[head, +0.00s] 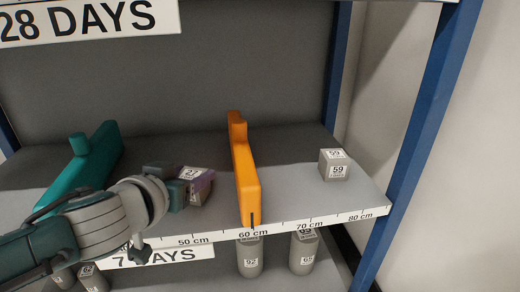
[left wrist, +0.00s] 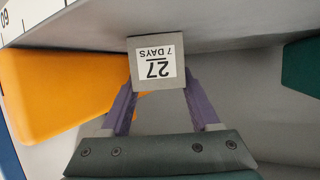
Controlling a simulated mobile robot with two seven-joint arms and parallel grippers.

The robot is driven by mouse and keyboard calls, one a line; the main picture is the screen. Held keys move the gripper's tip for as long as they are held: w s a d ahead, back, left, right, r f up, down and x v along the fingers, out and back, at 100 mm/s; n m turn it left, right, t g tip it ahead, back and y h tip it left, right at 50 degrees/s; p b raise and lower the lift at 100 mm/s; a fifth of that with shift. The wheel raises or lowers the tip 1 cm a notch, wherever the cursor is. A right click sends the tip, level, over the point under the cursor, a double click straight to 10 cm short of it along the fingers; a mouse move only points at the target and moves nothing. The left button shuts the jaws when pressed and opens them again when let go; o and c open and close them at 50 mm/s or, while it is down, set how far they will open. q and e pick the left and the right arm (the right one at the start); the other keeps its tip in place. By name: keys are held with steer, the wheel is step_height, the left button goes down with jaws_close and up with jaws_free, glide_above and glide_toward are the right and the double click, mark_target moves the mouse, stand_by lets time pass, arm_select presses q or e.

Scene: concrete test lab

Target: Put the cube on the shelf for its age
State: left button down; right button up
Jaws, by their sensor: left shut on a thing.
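The cube (left wrist: 158,62) is grey with a white label reading 27 and 7 DAYS, seen upside down in the left wrist view. My left gripper (left wrist: 165,95) is shut on it with purple fingers on its two sides. In the head view the cube (head: 190,174) is partly hidden by the gripper (head: 200,186). It is over the shelf (head: 290,196) marked 7 DAYS, between the teal divider (head: 85,172) and the orange divider (head: 246,178). I cannot tell whether it touches the shelf. My right gripper is not in view.
Another grey cube (head: 334,165) labelled 59 stands right of the orange divider. The 28 DAYS sign (head: 90,20) hangs above. Several grey cylinders (head: 250,257) stand on the level below. A blue post (head: 420,140) bounds the right side. A ruler strip (head: 280,228) runs along the front edge.

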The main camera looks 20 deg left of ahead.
arm_select(q)
steer(key=c, duration=0.6)
jaws_free()
steer(key=shift+f, duration=0.15)
steer(key=o, duration=0.5)
steer(key=shift+r, duration=0.3)
steer(key=s+d+r+g+y+p, duration=0.1)
steer(key=s+r+g+p, duration=0.1)
steer(key=s, duration=0.6)
steer(key=s+r+g+y+p, duration=0.1)
steer(key=s+r+g+p, duration=0.15)
steer(key=s, duration=0.55)
steer(key=s+d+m+g+h, duration=0.1)
steer(key=s+d, duration=0.2)
steer(key=s+d+m+g+h, duration=0.1)
steer(key=s+d+g+h, duration=0.1)
steer(key=s, duration=0.2)
steer(key=s+d+r+m+g+h, duration=0.1)
steer(key=s+d+g, duration=0.1)
steer(key=s+d, duration=0.1)
steer(key=shift+s+d+m, duration=0.3)
steer(key=shift+s+m, duration=0.1)
steer(key=shift+s, duration=0.35)
